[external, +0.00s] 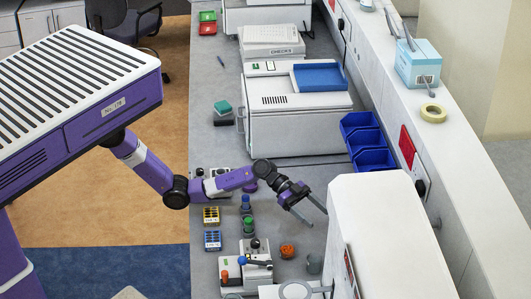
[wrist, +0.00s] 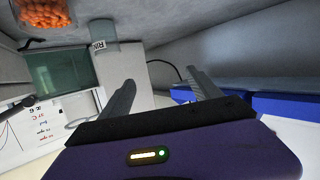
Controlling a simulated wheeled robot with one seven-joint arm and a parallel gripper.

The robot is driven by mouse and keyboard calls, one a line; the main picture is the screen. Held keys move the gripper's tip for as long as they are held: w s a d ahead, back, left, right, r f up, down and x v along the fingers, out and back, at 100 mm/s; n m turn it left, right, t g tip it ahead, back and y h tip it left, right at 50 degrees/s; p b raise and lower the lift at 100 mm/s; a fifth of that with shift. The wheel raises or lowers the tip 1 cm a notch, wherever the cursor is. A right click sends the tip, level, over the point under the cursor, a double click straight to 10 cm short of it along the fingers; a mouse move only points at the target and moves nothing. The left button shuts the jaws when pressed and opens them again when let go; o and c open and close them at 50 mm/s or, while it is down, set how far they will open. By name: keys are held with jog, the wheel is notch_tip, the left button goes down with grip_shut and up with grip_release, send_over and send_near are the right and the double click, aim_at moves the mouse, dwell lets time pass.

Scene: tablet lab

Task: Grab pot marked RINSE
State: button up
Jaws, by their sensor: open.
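A small grey pot (wrist: 104,28) shows near the top of the wrist view, which looks upside down. Its white label is partly visible and reads "RIN". A small grey pot (external: 314,264) stands on the counter in the external view, near the white machine; its label cannot be read there. My gripper (external: 318,218) is open and empty, above the counter and further back than that pot. In the wrist view the fingers of my gripper (wrist: 161,78) are spread apart with nothing between them, and the labelled pot lies beyond them to the upper left.
An orange-filled dish (external: 287,251) stands left of the grey pot and also shows in the wrist view (wrist: 44,12). A large white machine (external: 385,235) rises close on the right. Blue bins (external: 367,142) line the wall. A small instrument (external: 246,268) stands left.

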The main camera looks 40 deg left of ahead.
aim_at(310, 254)
jog(key=s+f+m+g, duration=0.1)
jog(key=s, duration=0.1)
jog(key=s+d+f+m+y, duration=0.1)
jog(key=s+f, duration=0.1)
jog(key=s, duration=0.1)
jog(key=s+f+g+y, duration=0.1)
jog(key=s+f, duration=0.1)
jog(key=s, duration=0.1)
jog(key=shift+s+d+f+m+g, duration=0.2)
jog(key=shift+d+m+g, duration=0.1)
jog(key=shift+d+m, duration=0.1)
jog(key=shift+x, duration=1.2)
jog(key=shift+p+x, duration=0.65)
jog(key=shift+x, duration=1.95)
jog(key=shift+s+f, duration=0.1)
jog(key=shift+f, duration=0.05)
jog(key=c, duration=1.5)
jog(key=shift+o, duration=0.2)
